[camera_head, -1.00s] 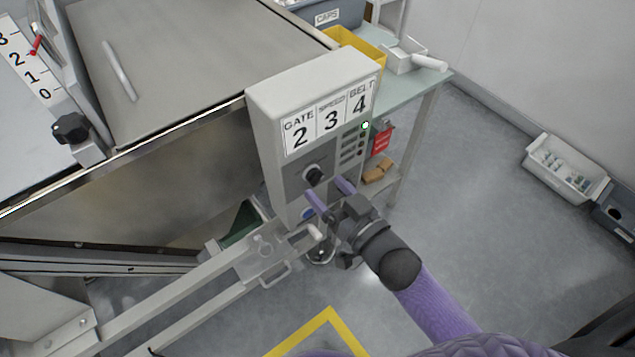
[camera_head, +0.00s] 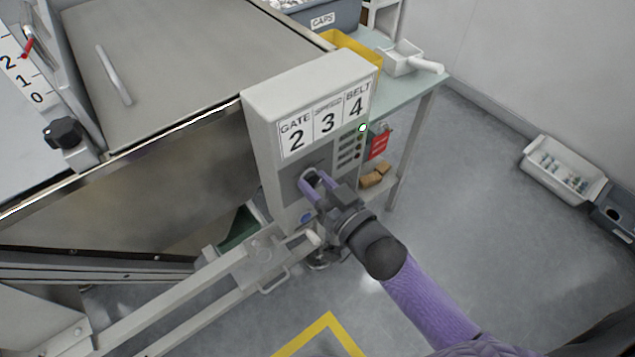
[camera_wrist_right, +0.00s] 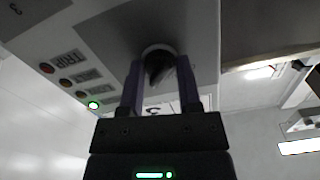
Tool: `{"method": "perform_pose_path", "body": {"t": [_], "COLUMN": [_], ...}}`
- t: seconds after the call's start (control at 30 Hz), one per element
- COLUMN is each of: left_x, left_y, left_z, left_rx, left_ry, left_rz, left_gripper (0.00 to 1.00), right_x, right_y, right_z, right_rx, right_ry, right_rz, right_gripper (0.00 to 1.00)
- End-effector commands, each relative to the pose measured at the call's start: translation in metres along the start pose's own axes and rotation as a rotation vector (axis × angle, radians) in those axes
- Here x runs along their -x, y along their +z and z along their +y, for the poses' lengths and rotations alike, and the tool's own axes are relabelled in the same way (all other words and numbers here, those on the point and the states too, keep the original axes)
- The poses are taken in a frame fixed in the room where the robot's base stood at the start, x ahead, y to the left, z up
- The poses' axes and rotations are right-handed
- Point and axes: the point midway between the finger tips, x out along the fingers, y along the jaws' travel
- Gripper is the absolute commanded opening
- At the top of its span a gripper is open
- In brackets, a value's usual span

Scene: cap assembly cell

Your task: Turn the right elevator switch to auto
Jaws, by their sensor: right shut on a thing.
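The control box (camera_head: 262,108) has a white front with the labels GATE 2, SPEED 3 and BELT 4. Its black rotary switch (camera_wrist_right: 160,66) sits on a grey panel and shows between the fingers in the right wrist view. My right gripper (camera_head: 314,179) reaches the box from the lower right, and its two purple fingers are shut on the switch knob. In the right wrist view the gripper (camera_wrist_right: 160,85) has one finger on each side of the knob. The fingers hide most of the knob in the head view, and its setting cannot be read. My left gripper is out of view.
A green lamp (camera_head: 362,127) is lit on the box, and a blue button (camera_head: 306,217) sits below the switch. A red tag (camera_head: 378,145) hangs at the box's right. A table (camera_head: 412,91) stands behind. The floor at right is clear up to a white bin (camera_head: 562,170).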

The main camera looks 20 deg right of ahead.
Motion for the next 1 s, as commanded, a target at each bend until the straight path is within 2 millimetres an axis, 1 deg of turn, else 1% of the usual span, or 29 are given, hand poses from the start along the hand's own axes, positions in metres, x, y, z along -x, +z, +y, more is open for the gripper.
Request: {"method": "perform_pose_path", "body": {"t": [0.17, 0.37, 0.7, 1.0], "left_x": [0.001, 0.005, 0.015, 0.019], "left_y": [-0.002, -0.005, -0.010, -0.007], "left_z": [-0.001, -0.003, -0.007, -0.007], "left_rx": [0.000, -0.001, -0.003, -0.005], "left_ry": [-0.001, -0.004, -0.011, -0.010], "left_rz": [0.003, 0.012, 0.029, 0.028], "left_gripper": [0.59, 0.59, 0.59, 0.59], "right_x": [0.000, 0.000, 0.000, 0.000], "right_y": [0.000, -0.001, -0.001, 0.000], "right_z": [0.000, 0.000, 0.000, 0.000], "right_rx": [0.018, 0.109, 0.390, 0.612], "right_ry": [0.000, 0.001, 0.000, 0.001], "right_rz": [-0.001, -0.001, -0.001, -0.001], "right_gripper": [0.00, 0.00, 0.00, 0.00]}}
